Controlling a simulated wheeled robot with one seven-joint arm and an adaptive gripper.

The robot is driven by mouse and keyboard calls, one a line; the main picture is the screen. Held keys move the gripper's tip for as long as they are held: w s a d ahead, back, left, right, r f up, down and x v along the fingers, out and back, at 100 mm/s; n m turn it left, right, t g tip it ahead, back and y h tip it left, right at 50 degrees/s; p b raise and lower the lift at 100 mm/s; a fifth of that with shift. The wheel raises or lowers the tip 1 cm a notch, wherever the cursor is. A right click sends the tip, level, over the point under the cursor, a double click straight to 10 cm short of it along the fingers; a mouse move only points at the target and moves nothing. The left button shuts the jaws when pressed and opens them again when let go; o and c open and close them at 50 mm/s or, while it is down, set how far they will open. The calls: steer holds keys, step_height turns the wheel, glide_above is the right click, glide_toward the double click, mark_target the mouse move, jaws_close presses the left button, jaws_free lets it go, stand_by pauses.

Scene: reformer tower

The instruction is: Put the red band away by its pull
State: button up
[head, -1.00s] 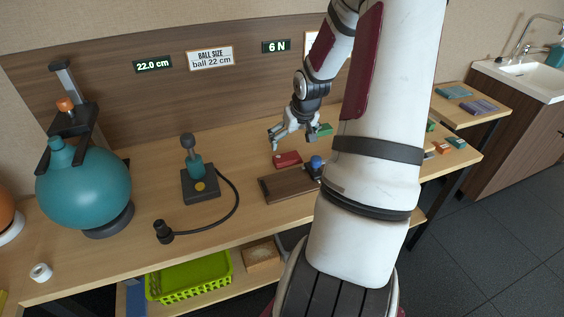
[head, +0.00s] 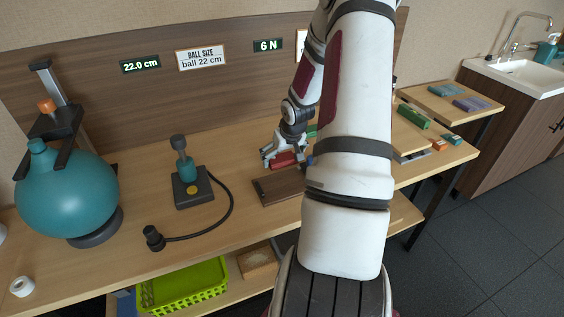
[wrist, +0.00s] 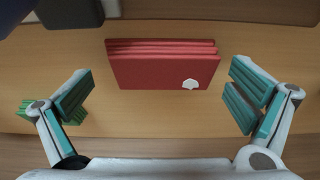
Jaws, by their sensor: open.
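The red band (wrist: 160,68) lies folded in flat layers on the wooden table, with a small white hexagonal mark (wrist: 190,84) near its lower right edge in the wrist view. I cannot tell whether this mark is its pull. My gripper (wrist: 162,98) is open and empty, its teal-padded fingers apart on either side below the band in that view. In the head view my gripper (head: 282,155) is low over the red band (head: 286,160), partly covering it. No finger visibly touches the band.
A dark brown board (head: 277,187) lies in front of the band. A blue knob (head: 309,160) stands beside it. A green item (wrist: 25,108) shows behind the left finger. A pump with a hose (head: 190,180) and a teal ball (head: 65,195) stand to the left.

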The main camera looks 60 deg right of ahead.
steer(key=c, duration=1.1)
